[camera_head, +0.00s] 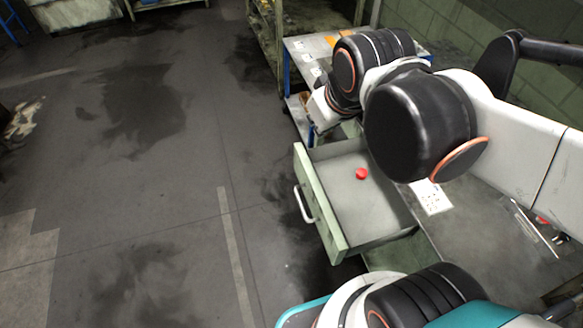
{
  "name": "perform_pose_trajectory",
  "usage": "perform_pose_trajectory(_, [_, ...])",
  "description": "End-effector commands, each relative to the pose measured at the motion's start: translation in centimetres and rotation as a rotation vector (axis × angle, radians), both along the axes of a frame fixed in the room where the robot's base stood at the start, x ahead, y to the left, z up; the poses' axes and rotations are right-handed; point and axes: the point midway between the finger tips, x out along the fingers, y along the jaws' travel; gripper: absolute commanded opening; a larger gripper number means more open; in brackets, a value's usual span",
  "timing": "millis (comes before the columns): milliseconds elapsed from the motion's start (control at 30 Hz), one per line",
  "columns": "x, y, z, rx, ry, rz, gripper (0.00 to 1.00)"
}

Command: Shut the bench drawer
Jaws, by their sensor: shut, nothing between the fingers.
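The bench drawer (335,225) is pulled well out to the left from under the bench, in the middle of the head view. Its pale green front has a white bar handle (303,204) facing left. A small round red thing (361,173) lies inside on the grey floor of the drawer. The end of my arm, with my gripper (320,122), is small in the view, just above and beyond the drawer's far front corner. My gripper is shut and empty. Its fingertips are hard to make out, and I cannot tell whether they touch the drawer.
The grey bench top (470,225) runs to the right of the drawer, with a printed sheet (432,196) on it. A blue-legged table (305,55) stands beyond. A shelf rack (262,30) is at the back. The dark floor (150,180) left of the drawer is clear.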

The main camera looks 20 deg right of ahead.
Motion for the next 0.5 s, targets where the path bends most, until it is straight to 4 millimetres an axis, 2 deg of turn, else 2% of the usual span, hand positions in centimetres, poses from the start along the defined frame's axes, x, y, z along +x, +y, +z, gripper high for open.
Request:
perform_pose_trajectory(33, [1.1, 0.3, 0.0, -0.027, 0.022, 0.045, 0.0])
perform_pose_trajectory(267, [5.1, 1.5, -1.5, -0.156, 0.128, 0.26, 0.0])
perform_pose_trajectory(500, [9.1, 3.1, -4.4, -0.277, 0.239, 0.488, 0.0])
